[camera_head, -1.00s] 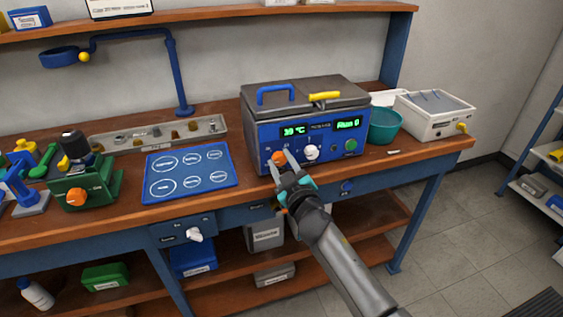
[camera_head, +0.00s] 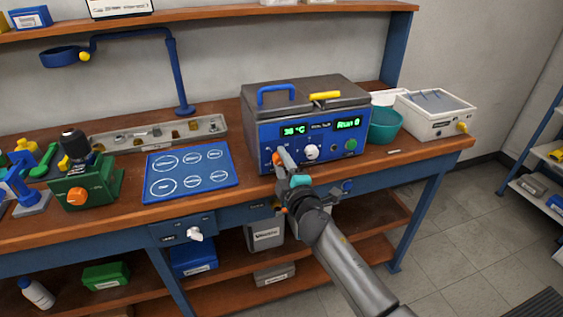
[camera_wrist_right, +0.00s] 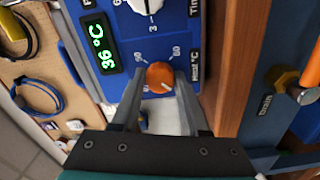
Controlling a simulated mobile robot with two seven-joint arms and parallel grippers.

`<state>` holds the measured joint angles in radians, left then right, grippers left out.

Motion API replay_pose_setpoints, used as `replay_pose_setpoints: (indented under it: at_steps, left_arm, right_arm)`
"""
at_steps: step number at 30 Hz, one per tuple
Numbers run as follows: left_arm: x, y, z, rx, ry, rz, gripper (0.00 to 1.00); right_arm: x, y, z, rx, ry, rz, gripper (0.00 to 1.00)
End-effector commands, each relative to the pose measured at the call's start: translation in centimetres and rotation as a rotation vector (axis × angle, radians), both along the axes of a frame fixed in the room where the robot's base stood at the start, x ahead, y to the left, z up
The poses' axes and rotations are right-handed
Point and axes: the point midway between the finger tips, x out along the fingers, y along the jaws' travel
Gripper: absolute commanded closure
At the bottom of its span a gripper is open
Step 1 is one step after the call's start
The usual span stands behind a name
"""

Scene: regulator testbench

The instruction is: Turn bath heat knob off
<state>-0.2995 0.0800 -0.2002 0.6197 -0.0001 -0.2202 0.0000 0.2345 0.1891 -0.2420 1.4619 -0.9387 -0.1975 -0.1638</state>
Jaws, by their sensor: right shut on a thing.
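The blue heated bath (camera_head: 307,125) stands on the bench with a grey lid, and its green display reads 36 °C and "Run 0". Its orange heat knob (camera_wrist_right: 160,76) sits on the front panel, beside the label "Heat °C", with a pale pointer mark. In the head view the knob (camera_head: 277,158) is partly hidden by my right gripper (camera_head: 283,162). The right wrist view shows the fingers of this gripper (camera_wrist_right: 158,85) on either side of the knob, closed on it. My left gripper is not in view.
A white timer knob (camera_head: 311,152) and a green button (camera_head: 351,145) are on the same panel. A teal bowl (camera_head: 384,127) and a white box (camera_head: 434,113) stand to the right. A blue mat (camera_head: 190,173) lies to the left.

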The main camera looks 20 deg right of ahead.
Motion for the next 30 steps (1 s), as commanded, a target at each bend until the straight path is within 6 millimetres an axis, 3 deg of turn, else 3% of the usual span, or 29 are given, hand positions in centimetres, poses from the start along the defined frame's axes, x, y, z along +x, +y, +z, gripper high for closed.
replay_pose_setpoints:
  at_steps: [20, 21, 28, 30]
  left_arm:
    - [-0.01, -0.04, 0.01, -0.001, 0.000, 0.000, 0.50]
    - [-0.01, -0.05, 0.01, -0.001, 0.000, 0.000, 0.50]
    - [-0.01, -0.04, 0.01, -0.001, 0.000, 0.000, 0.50]
    - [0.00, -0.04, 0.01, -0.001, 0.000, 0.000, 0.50]
  right_arm:
    - [0.02, 0.05, 0.06, -0.062, -0.004, 0.002, 1.00]
    - [0.02, 0.05, 0.06, -0.061, -0.004, 0.002, 0.53]
    - [0.01, 0.03, 0.04, -0.059, -0.003, 0.001, 0.27]
    - [0.01, 0.02, 0.03, -0.059, -0.003, 0.001, 0.26]
